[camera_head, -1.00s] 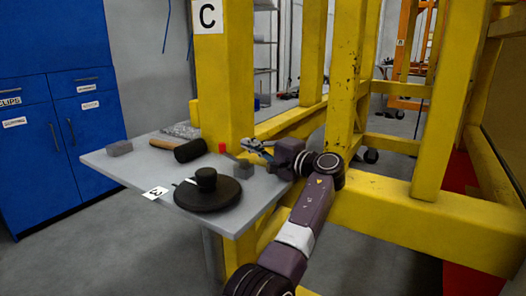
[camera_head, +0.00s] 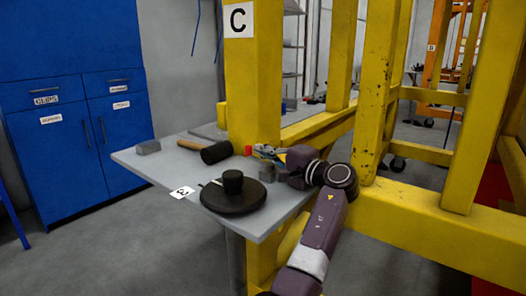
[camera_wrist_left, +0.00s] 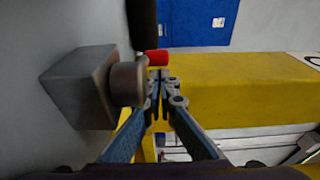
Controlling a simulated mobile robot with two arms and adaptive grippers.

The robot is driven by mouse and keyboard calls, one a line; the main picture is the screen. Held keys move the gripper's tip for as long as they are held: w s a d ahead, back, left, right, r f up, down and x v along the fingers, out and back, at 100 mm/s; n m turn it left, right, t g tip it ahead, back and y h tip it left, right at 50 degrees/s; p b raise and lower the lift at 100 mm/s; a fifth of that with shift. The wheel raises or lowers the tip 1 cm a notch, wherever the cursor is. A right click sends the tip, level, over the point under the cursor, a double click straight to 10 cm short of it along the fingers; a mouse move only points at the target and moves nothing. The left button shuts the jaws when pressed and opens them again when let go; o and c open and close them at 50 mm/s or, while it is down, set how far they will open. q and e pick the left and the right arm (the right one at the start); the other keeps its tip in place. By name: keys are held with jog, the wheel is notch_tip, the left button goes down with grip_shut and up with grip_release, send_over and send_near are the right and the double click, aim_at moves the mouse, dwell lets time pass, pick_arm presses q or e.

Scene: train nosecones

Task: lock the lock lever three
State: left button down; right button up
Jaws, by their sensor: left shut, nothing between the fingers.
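The lever has a red tip (camera_head: 248,150) and a grey block (camera_head: 266,173) on the table beside the yellow post. In the wrist view the block (camera_wrist_left: 80,88) carries a round grey boss (camera_wrist_left: 128,83), with the red tip (camera_wrist_left: 157,58) just beyond it. My left gripper (camera_head: 260,151) is shut and empty, close beside the lever. In the wrist view its fingertips (camera_wrist_left: 161,84) are together, just right of the boss and below the red tip. I cannot tell whether they touch. The lever's arm is mostly hidden. My right gripper is not in view.
The grey table (camera_head: 150,166) bears a label "3", a black disc (camera_head: 233,197) with a knob, a black-headed mallet (camera_head: 215,153) and a small grey block (camera_head: 148,147). The yellow frame (camera_head: 252,85) stands close to my arm. Blue cabinets (camera_head: 70,100) stand at left; open floor lies before them.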

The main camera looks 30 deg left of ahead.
pick_arm(q)
jog(key=shift+s+g, duration=0.1)
jog(key=shift+g, duration=0.3)
jog(key=shift+s+a+r+n+g+p, duration=0.1)
jog(key=shift+a+n+g+p, duration=0.15)
jog(key=shift+n, duration=0.25)
jog(key=shift+s+a+n+g+y, duration=0.1)
jog(key=shift+s+n+g+y, duration=0.2)
jog(key=shift+g, duration=0.55)
jog(key=shift+s+a+n+g, duration=0.15)
jog(key=shift+n+g, duration=0.35)
jog(key=shift+g, duration=0.1)
jog(key=shift+s+n+g, duration=0.25)
jog(key=shift+n+g, duration=0.15)
jog(key=shift+g, duration=0.1)
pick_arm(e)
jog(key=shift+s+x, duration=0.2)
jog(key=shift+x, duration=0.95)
pick_arm(q)
jog(key=shift+a, duration=0.15)
